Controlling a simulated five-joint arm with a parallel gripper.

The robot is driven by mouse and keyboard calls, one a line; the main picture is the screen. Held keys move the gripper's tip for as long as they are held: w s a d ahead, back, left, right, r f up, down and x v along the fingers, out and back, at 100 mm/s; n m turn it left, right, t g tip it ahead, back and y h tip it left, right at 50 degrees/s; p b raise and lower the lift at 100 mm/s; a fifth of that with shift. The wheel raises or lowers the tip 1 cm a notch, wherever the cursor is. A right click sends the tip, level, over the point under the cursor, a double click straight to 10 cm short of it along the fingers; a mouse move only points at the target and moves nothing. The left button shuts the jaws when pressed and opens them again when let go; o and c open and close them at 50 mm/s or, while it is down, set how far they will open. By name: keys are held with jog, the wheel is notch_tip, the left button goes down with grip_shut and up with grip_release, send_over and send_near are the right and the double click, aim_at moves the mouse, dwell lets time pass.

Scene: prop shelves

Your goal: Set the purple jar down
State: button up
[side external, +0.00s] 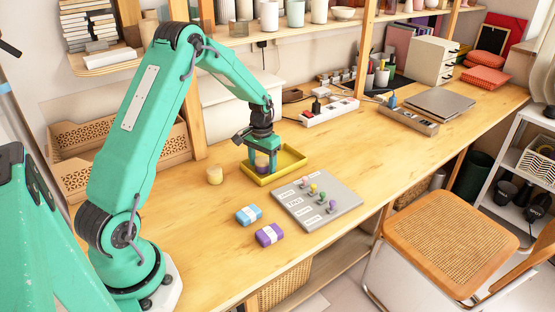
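The purple jar (262,169) is between the fingers of my gripper (262,166), at the left part of the yellow tray (287,172). My teal gripper points straight down and its fingers stand on both sides of the jar, shut on it. The fingers hide part of the jar. The jar looks upright and low, inside the tray's outline. I cannot tell whether its bottom touches the tray floor.
A blue packet (249,215) and a purple packet (269,235) lie in front. A grey board (318,205) with several coloured knobs lies at right. A wooden post (364,50) rises behind. Bare tabletop lies right of the board.

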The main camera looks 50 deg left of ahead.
aim_at(263, 161)
notch_tip(263, 161, up, 12)
jog(key=shift+r, duration=0.2)
dwell(0.7)
dwell(0.5)
jog(key=s+d+r+m+t, duration=0.2)
jog(key=s+d+r+t, duration=0.1)
jog(key=s+d+r, duration=0.75)
jog(key=s+d+r+m+t, duration=0.1)
jog(key=s+d+t, duration=0.1)
jog(key=s+d, duration=0.7)
jog(key=s, duration=0.3)
jog(key=shift+s+d+t, duration=0.15)
jog(key=shift+d+t, duration=0.15)
